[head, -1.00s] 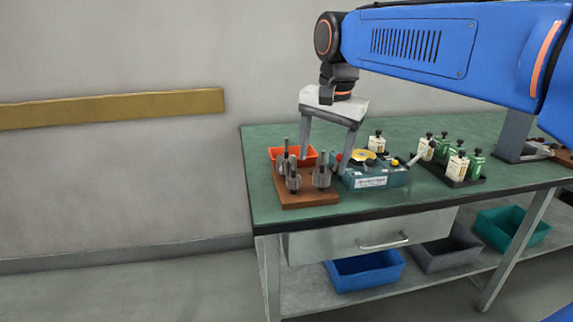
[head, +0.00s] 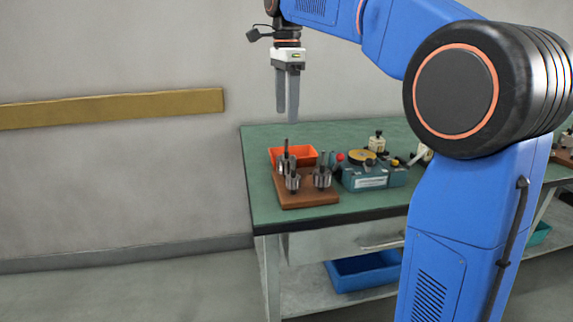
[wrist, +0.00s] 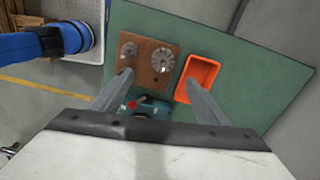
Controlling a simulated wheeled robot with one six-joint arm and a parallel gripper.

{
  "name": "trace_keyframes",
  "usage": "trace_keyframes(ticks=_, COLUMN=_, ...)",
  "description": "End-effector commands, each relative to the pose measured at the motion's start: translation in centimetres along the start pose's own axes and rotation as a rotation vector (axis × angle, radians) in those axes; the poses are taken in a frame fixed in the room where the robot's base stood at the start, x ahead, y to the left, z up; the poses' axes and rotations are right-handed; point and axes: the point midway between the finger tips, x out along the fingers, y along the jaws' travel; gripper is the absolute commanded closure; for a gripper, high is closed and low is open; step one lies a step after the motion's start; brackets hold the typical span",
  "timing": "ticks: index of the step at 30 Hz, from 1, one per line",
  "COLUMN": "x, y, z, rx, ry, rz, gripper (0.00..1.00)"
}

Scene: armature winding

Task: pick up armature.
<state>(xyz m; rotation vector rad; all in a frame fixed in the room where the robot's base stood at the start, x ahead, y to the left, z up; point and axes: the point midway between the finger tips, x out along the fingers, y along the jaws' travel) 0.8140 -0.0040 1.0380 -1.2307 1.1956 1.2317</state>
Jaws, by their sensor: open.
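Several grey metal armatures with upright shafts stand on a brown wooden block (head: 309,201) near the left end of the green workbench. One armature (head: 322,177) stands at the block's right side. In the wrist view, a larger armature (wrist: 162,60) and a smaller-looking one (wrist: 129,49) show from above on the block (wrist: 146,80). My gripper (head: 287,114) points down above the block, clear of the armatures, with nothing between its fingers. In the wrist view my gripper's fingers (wrist: 158,82) are spread wide; the left finger may hide part of the block.
An orange bin (head: 304,151) sits behind the block. A teal winding machine (head: 371,179) with a yellow disc stands just right of it. My arm covers the bench's right part. A blue bin (head: 362,270) is on the lower shelf. The bench's back left (head: 262,135) is bare.

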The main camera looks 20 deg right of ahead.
Motion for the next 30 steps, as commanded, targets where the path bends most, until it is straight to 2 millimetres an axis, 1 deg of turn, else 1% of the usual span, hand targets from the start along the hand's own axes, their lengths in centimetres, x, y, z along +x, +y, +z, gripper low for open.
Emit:
trace_keyframes(ticks=1, x=0.9, y=0.1, z=0.0, rx=0.0, ry=0.0, rz=0.002, gripper=0.32)
trace_keyframes(ticks=9, x=5.8, y=0.1, z=0.0, rx=-0.002, ry=0.0, rz=0.003, gripper=0.32)
trace_keyframes(ticks=15, x=8.9, y=0.0, z=0.0, rx=-0.002, ry=0.0, rz=0.002, gripper=0.32)
trace_keyframes(ticks=18, x=9.8, y=0.0, z=0.0, rx=-0.002, ry=0.0, rz=0.001, gripper=0.32)
trace_keyframes(ticks=23, x=10.5, y=-0.1, z=-0.1, rx=-0.002, ry=0.0, rz=-0.001, gripper=0.32)
trace_keyframes(ticks=26, x=11.5, y=-0.3, z=-0.1, rx=-0.002, ry=0.0, rz=0.002, gripper=0.32)
trace_keyframes(ticks=30, x=13.5, y=-0.8, z=-0.3, rx=-0.002, ry=0.0, rz=0.002, gripper=0.32)
